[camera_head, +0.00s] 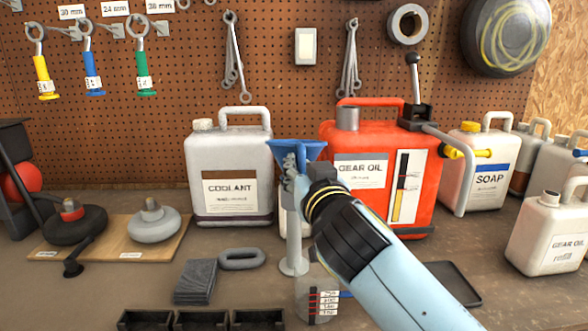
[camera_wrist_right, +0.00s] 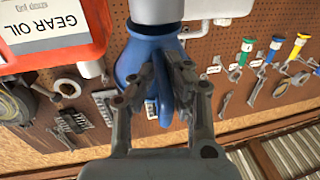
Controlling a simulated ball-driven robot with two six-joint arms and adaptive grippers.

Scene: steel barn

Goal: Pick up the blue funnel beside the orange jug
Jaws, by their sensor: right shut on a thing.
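The blue funnel (camera_head: 312,150) is beside the orange jug (camera_head: 400,140), with its wide mouth upward, above a grey post with a round foot (camera_head: 293,266). My right gripper (camera_head: 291,168) is at the funnel's side, its fingers partly hiding it. In the right wrist view the picture is upside down; the two fingers of the right gripper (camera_wrist_right: 172,75) are shut on the blue funnel (camera_wrist_right: 135,62). A pale cylinder (camera_wrist_right: 155,10) meets the funnel there; whether they touch is unclear. The orange jug (camera_wrist_right: 75,55) shows at the left. My left gripper is not in view.
A white coolant jug (camera_head: 228,165) stands left of the funnel, and a white soap jug (camera_head: 487,165) stands right of the orange jug. A clear beaker (camera_head: 316,296) is in front. Dark bins (camera_head: 200,320) line the front edge. A pegboard (camera_head: 170,120) closes the back.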

